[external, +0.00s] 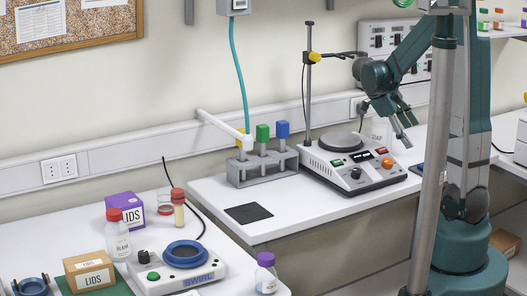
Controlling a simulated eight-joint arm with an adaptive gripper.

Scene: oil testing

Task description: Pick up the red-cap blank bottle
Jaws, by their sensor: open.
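The red-cap blank bottle (118,242) stands upright on the left white bench. It is clear with a white label and a red cap, and it stands behind the tan lids box and in front of the purple lids box. My gripper (409,134) is open and empty. It hangs above the right side of the hotplate unit on the further bench, well to the right of the bottle and apart from it.
Near the bottle are a tan lids box (90,275), a purple lids box (126,205), a small red-capped vial (178,210) and a swirl device (180,270). A purple-capped bottle (266,275) stands at the bench edge. A coloured-handle rack (262,165) and the hotplate unit (352,165) lie between.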

